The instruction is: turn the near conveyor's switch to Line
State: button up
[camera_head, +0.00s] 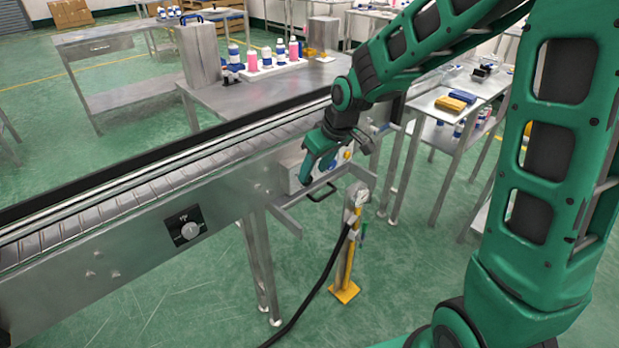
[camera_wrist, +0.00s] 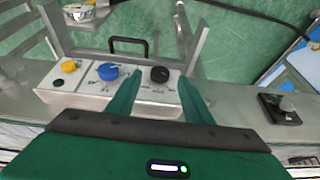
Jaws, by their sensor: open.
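A pale control box (camera_wrist: 105,88) on the conveyor's side carries a yellow knob (camera_wrist: 69,67), a blue knob (camera_wrist: 108,71) and a black knob (camera_wrist: 159,74). Its lettering is too small to read. In the head view my gripper partly hides the box (camera_head: 345,160). My gripper (camera_wrist: 157,85) is open and empty, its fingers in front of the box; the black knob shows between the fingertips. I cannot tell whether they touch it. A separate black plate with a grey dial (camera_head: 190,230) is on the near conveyor's (camera_head: 110,255) side; the dial also shows in the wrist view (camera_wrist: 285,105).
A yellow post (camera_head: 348,270) with a black cable stands on the floor below my gripper. A dark handle (camera_wrist: 129,41) juts out beside the box. Bottles stand on a table (camera_head: 225,95) behind the conveyor. The green floor before the conveyor is largely clear.

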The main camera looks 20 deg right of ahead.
aim_at(309, 180)
jog(key=shift+x, duration=2.15)
jog(key=c, duration=1.1)
